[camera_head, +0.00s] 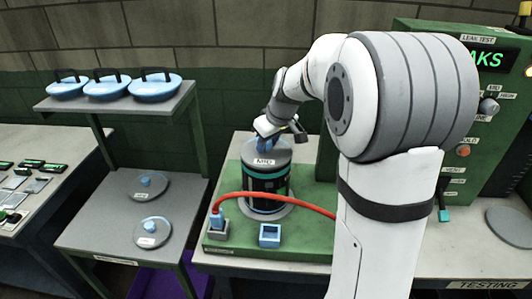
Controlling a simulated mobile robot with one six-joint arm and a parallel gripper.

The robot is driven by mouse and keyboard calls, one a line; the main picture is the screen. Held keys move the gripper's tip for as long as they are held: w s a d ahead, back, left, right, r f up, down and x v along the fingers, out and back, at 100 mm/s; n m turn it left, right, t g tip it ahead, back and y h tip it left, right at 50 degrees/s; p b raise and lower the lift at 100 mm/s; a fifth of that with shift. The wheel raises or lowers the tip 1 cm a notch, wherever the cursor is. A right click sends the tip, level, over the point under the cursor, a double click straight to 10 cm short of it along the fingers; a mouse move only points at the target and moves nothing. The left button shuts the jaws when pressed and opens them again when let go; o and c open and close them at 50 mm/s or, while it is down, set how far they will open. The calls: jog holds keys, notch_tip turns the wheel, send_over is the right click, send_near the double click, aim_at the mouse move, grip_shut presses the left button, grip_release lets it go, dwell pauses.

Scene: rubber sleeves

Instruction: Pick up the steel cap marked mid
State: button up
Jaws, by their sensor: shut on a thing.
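The steel cap marked MID (265,161) is a grey disc with a white label on its front edge. It sits at the top of a dark cylinder with teal bands (266,184); I cannot tell whether it touches the cylinder or is slightly raised. My gripper (267,141) is above the cap, shut on its blue knob, which is partly hidden by the fingers. My arm comes in from the right.
The cylinder stands on a green base (305,235) with a red hose (290,200) curving across its front. Two similar grey caps (147,185) lie on the left shelf, below several blue lids (108,89). A green leak test panel (480,110) stands at right.

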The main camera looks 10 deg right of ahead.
grip_shut()
